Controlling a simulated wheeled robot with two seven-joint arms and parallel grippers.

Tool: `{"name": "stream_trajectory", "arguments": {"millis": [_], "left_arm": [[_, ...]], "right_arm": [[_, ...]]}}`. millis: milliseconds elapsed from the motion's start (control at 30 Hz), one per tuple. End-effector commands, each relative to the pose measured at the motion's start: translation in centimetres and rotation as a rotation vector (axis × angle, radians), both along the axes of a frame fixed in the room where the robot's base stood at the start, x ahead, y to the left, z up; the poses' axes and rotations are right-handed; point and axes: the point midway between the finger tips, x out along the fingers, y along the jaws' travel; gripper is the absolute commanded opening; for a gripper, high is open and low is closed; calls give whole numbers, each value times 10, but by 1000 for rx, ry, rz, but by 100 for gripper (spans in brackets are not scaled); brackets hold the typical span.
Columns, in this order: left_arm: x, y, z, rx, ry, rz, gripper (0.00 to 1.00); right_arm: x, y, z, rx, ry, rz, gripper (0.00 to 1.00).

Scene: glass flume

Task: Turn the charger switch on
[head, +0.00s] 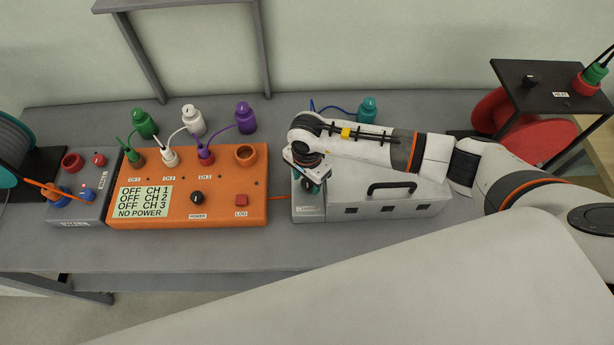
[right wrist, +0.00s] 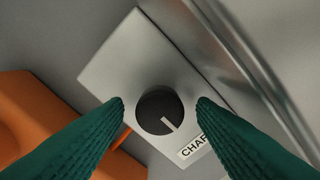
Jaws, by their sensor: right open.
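The charger switch (right wrist: 160,110) is a round black knob with a white pointer line on a light grey panel, seen in the right wrist view. Its line slants toward the lower right. In the head view my right gripper (head: 312,186) is over the left end of the grey charger case (head: 385,212) and hides the knob there. My left gripper is not in view.
An orange logger box (head: 150,216) left of the case reads "OFF" for its channels and "NO POWER". A grey box (head: 85,215) with coloured fittings stands further left. Several bottles (head: 194,121) stand behind. A black stand (head: 545,85) is at the right.

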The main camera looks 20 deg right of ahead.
Motion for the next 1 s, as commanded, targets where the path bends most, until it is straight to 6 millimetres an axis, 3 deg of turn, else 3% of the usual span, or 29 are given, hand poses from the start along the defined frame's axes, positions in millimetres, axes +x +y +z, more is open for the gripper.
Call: {"name": "stream_trajectory", "arguments": {"millis": [233,500,1000], "left_arm": [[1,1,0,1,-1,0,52],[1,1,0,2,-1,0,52],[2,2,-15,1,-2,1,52]], "right_arm": [[0,0,-1,0,0,0,50],[0,0,0,0,0,0,7],[1,-1,-3,-1,-1,-147,7]]}}
